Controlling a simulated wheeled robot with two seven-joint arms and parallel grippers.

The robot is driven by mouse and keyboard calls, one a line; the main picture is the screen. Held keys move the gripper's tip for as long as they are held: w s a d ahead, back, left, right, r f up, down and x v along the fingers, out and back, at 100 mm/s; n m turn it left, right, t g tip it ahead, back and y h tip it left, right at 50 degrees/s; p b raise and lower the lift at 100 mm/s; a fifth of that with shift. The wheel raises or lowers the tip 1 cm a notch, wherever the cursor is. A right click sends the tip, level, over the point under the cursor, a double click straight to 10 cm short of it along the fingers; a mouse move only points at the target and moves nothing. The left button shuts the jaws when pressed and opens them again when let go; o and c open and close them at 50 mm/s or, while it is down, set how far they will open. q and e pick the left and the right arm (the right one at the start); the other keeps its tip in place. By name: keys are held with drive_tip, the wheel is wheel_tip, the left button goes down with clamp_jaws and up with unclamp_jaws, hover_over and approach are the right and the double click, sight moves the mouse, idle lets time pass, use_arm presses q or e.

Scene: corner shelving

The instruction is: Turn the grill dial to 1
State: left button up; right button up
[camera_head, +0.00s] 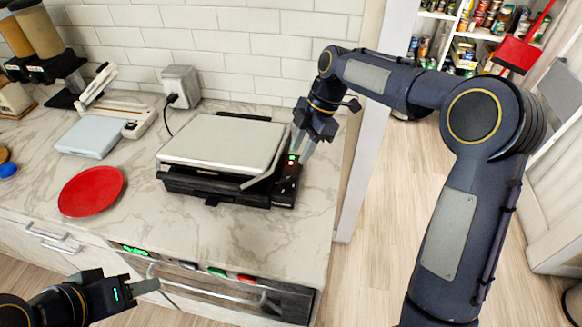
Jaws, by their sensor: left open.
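The grill (222,145) is a closed contact grill with a pale lid and black base, standing on the counter near the wall. A dark control strip (287,190) with small red lights runs along its right side. I cannot make out the dial; my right gripper covers part of that strip. My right gripper (300,155) points down at the strip's upper end, its fingertips close to the red lights. Whether they touch it, and how far apart the fingers are, I cannot tell. My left gripper (147,286) is open and empty at the lower left, in front of the counter's drawers.
A red plate (91,191) and a white scale-like device (93,136) lie left of the grill. A wall outlet box (181,87) with a black cord is behind. The marble counter (200,232) is clear in front of the grill. Pantry shelves (440,15) stand at the upper right.

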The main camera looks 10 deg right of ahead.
sight(287, 178)
drive_tip(key=p+x, duration=0.1)
drive_tip(key=x, duration=0.6)
drive_tip(key=shift+a+f, duration=0.2)
drive_tip(key=shift+f, duration=0.15)
drive_tip(key=shift+c, duration=0.4)
clamp_jaws()
